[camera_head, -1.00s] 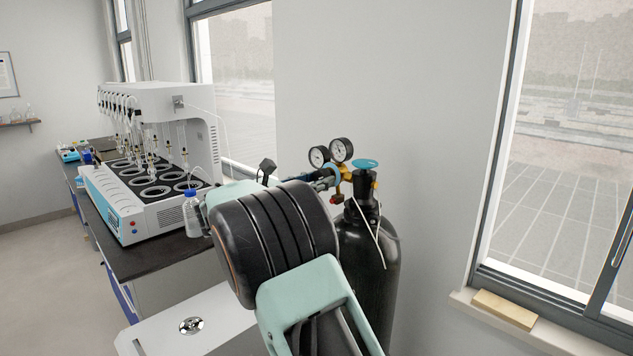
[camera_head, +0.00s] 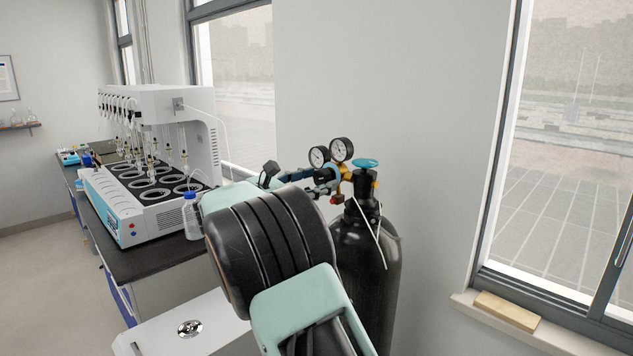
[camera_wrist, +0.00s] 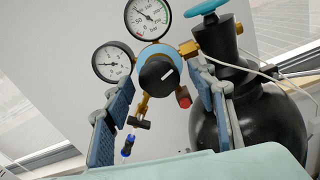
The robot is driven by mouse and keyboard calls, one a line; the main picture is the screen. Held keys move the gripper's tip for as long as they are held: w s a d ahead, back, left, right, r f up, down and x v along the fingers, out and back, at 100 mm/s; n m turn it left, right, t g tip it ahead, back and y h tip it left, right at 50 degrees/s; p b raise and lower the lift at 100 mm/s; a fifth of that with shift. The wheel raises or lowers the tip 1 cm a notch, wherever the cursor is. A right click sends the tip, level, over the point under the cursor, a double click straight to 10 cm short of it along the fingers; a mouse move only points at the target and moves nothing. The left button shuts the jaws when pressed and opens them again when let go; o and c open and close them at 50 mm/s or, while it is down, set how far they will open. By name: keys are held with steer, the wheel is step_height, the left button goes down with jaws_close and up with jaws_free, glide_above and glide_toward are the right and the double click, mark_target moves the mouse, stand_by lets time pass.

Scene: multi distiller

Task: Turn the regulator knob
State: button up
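The black regulator knob (camera_wrist: 158,76) sits in front of the light blue regulator body (camera_wrist: 174,55), with a white mark on its face. My gripper (camera_wrist: 160,80) is open, with one blue-padded finger to each side of the knob. I cannot tell whether either finger touches it. In the head view my gripper (camera_head: 318,182) is close to the regulator (camera_head: 333,170) and hides the knob. Two round gauges (camera_wrist: 146,18) (camera_wrist: 113,62) stand above and left of the knob.
A black gas cylinder (camera_head: 368,255) with a turquoise valve wheel (camera_head: 365,163) stands right of my gripper. A bench holds a white multi-position distiller (camera_head: 165,150) and a blue-capped bottle (camera_head: 191,215) at left. A window (camera_head: 555,150) is at right.

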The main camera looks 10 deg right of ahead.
steer(key=v, duration=1.2)
